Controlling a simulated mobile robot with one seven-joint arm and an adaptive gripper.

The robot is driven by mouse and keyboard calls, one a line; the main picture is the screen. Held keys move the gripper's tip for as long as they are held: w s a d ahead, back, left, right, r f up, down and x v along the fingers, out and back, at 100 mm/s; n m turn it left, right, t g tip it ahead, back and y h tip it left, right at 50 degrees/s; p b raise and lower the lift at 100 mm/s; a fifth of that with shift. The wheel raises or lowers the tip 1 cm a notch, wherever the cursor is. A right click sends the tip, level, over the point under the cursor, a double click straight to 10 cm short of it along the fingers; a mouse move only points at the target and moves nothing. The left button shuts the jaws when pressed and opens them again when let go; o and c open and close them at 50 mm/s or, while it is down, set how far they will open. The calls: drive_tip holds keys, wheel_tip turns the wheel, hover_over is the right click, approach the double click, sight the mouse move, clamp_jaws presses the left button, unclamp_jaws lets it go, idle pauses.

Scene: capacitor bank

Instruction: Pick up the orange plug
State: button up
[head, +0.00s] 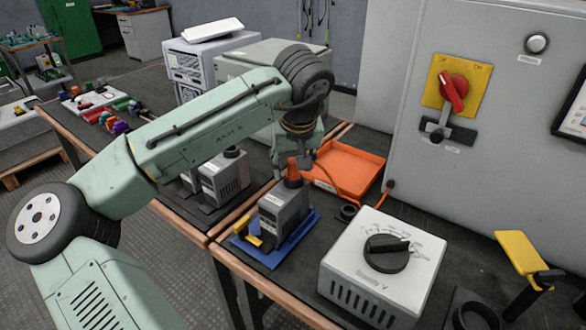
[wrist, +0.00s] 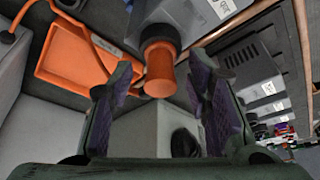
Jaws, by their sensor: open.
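The orange plug (head: 293,169) stands upright on top of a grey capacitor box (head: 284,207) in the head view. An orange cable seems to run from near it across the orange tray. In the wrist view the plug (wrist: 159,72) shows at the top middle, at the body of the grey box (wrist: 190,22). My gripper (wrist: 160,88) is open, with one finger on each side of the plug in that view. The plug appears between or just beyond the fingertips; I cannot tell whether they touch it. In the head view my gripper (head: 296,150) is just above the plug, its fingers partly hidden.
The grey box sits on a blue base (head: 303,223). An orange tray (head: 345,168) lies behind it. A white box with a black knob (head: 388,249) stands at the front right. More grey boxes (head: 224,178) stand to the left. A large grey cabinet (head: 480,120) rises at the right.

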clamp_jaws()
idle(0.6)
